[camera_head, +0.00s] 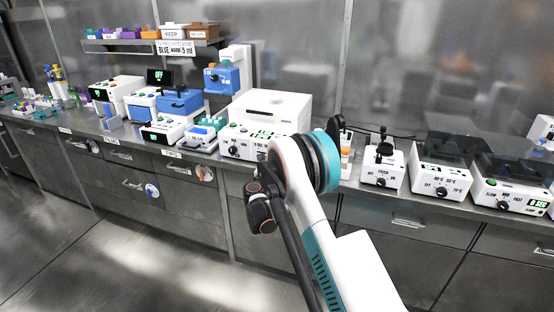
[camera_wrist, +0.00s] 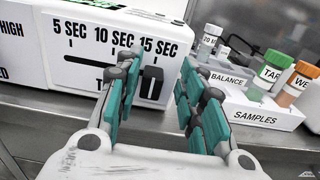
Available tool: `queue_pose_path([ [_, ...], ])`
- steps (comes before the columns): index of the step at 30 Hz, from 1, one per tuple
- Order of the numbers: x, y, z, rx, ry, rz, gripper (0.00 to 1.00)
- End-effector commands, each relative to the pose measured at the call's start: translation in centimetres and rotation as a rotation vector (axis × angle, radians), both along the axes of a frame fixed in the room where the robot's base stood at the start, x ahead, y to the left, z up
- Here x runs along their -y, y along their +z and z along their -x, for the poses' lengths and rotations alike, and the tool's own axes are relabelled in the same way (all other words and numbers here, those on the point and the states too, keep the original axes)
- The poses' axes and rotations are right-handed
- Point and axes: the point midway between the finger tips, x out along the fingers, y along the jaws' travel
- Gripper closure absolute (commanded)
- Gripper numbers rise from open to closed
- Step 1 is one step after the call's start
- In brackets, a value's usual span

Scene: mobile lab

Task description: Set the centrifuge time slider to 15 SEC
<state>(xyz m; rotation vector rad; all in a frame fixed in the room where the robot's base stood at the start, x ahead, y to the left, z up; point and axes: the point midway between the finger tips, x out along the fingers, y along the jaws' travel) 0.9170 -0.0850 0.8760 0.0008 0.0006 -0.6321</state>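The white centrifuge (camera_head: 278,106) stands on the bench in the head view, partly hidden behind my arm. Its front panel (camera_wrist: 85,42) fills the upper left of the wrist view, with a slider scale marked 5 SEC, 10 SEC and 15 SEC. The black slider knob (camera_wrist: 151,83) sits below the 15 SEC label, at the right end of the scale. My gripper (camera_wrist: 160,78) is open, with one teal-padded finger left of the knob and the other to its right. The left finger covers part of the scale; whether it touches the knob is unclear. My arm hides the fingers in the head view.
Right of the centrifuge is a white rack labelled BALANCE and SAMPLES (camera_wrist: 262,112) with several capped bottles, close to my right finger. A white device with a black top (camera_head: 383,165) stands farther right on the bench. The floor before the drawers is clear.

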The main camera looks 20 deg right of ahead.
Motion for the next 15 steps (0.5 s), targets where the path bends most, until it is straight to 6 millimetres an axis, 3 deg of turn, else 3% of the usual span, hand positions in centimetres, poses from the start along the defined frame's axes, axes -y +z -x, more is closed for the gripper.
queue_pose_path([
  [10, -0.4, 0.1, 0.1, 0.0, 0.003, 0.0, 0.62],
  [15, -1.7, 0.1, 1.8, 0.0, 0.005, 0.0, 0.62],
])
